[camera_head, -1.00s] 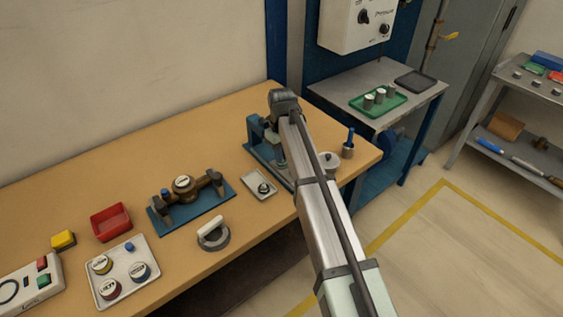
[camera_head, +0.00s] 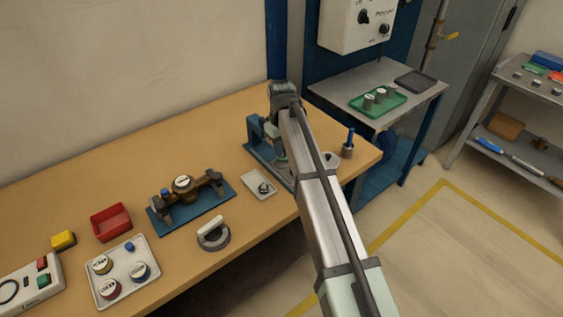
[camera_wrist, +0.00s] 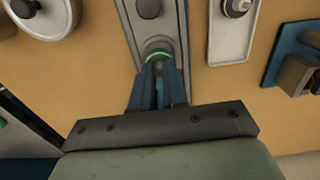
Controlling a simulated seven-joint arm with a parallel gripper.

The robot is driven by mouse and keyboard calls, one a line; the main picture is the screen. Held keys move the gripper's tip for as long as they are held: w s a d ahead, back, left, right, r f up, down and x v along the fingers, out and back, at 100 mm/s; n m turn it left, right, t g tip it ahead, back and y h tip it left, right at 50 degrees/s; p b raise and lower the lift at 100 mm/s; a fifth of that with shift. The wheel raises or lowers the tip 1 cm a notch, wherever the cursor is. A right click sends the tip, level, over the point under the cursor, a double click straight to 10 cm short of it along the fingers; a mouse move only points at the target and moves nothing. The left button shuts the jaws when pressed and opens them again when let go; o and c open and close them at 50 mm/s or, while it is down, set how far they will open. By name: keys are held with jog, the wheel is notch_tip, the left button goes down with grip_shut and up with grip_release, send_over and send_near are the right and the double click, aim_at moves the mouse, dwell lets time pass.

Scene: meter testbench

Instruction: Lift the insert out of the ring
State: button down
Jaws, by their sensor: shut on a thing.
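In the wrist view, the blue fingers of my gripper (camera_wrist: 160,67) are shut at a round grey piece with a green band (camera_wrist: 158,53), which appears to be the insert. It is over the grey plate of a blue-edged stand (camera_wrist: 127,18). The fingers cover its near side, and I cannot tell whether it is seated in a ring or clear of it.
A small tray with a knobbed part (camera_head: 256,192) lies left of the stand. A blue-topped grey holder (camera_head: 348,146) is to its right.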

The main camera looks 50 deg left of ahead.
jog(key=shift+r, duration=0.65)
jog(key=shift+r, duration=2.05)
